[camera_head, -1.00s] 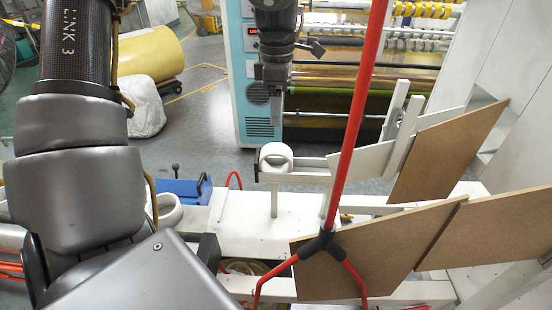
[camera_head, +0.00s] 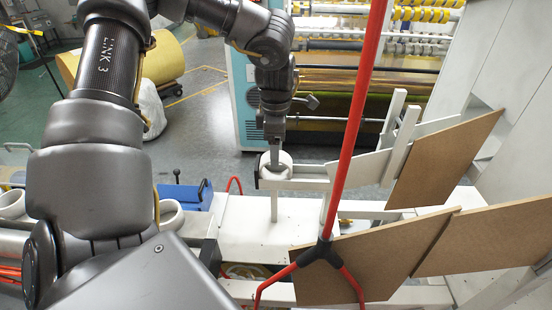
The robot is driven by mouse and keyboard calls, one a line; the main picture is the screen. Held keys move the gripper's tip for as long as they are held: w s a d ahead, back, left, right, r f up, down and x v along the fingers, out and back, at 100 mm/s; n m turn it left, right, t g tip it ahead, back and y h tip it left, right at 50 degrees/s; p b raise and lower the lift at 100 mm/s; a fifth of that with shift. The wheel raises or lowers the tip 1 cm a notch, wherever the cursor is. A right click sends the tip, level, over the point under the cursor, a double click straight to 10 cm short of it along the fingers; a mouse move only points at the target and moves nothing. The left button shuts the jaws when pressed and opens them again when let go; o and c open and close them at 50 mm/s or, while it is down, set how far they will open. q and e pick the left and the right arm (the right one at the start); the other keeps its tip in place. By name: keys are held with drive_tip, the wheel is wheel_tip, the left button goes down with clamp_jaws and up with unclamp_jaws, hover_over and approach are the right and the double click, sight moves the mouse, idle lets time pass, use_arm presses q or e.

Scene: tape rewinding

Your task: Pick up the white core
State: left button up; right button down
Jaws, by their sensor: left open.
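A white core (camera_head: 286,161) sits at the left end of a white rail, at the middle of the picture. My left gripper (camera_head: 275,160) reaches down from above with its fingers at the core, overlapping its opening. It is open. I cannot tell whether the fingers touch the core, as they hide part of it. My right gripper is out of view.
Other white cores stand at the left, one beside the blue box (camera_head: 186,196) and one (camera_head: 11,204) at the edge. A red pole (camera_head: 352,120) with forked legs rises in front of the rail. Brown boards (camera_head: 447,160) lean at the right.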

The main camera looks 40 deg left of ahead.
use_arm(q)
drive_tip(key=shift+f, duration=0.85)
drive_tip(key=shift+c, duration=0.3)
drive_tip(key=c, duration=0.8)
